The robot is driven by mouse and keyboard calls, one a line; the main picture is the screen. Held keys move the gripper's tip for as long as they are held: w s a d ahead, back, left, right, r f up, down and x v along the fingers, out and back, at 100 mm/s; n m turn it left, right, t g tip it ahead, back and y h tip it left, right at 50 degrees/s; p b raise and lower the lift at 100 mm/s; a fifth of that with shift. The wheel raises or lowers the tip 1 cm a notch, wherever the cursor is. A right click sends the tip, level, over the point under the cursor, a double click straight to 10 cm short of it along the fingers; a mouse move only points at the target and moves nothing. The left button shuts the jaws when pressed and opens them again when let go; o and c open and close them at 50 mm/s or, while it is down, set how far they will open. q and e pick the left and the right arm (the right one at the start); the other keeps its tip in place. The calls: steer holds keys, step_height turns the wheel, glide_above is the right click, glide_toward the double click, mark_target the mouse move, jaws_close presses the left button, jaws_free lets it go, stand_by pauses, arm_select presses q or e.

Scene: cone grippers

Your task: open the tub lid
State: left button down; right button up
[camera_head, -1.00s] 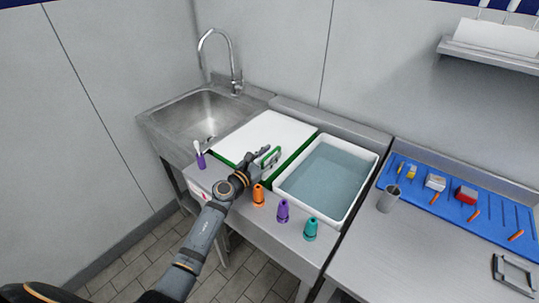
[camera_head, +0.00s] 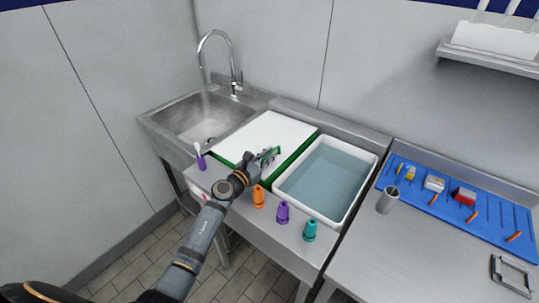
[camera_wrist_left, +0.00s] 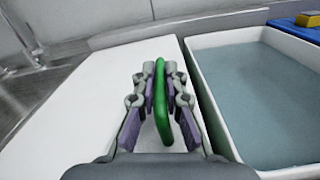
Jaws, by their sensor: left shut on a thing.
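The tub lid (camera_head: 268,134) is a flat white panel with green edges, lying level beside the sink. Its green handle (camera_wrist_left: 162,105) stands up near the lid's right side. My left gripper (camera_head: 266,159) is at the handle, and in the left wrist view its two fingers (camera_wrist_left: 161,88) are shut on the handle from both sides. In the head view the fingers hide part of the handle. The lid appears to lie flat, and what is under it is hidden. My right gripper is not in view.
An open white tub of water (camera_head: 365,196) adjoins the lid on the right. Orange (camera_head: 258,197), purple (camera_head: 282,212) and teal (camera_head: 310,230) cones stand along the front edge. A purple holder (camera_head: 201,163) stands front left. The sink (camera_head: 205,117) is behind left.

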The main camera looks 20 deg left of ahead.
arm_select(q)
steer(key=w+a+r+n+p, duration=0.1)
steer(key=a+r+n+p, duration=0.3)
steer(key=r+p, duration=0.25)
steer(key=w+a+r+n+p, duration=0.2)
steer(key=a+r+n+p, duration=0.1)
steer(key=r+p, duration=0.35)
steer(key=w+a+r+n+b, duration=0.1)
steer(key=w+a+r+n, duration=0.1)
steer(key=a, duration=0.5)
steer(key=w+a+r+n+b, duration=0.1)
steer(key=w+a+r+n, duration=0.2)
steer(key=a, duration=0.5)
steer(key=shift+r+n, duration=0.55)
steer(key=shift+n, duration=0.55)
steer(key=shift+a, duration=0.1)
steer(key=c, duration=1.4)
jaws_free()
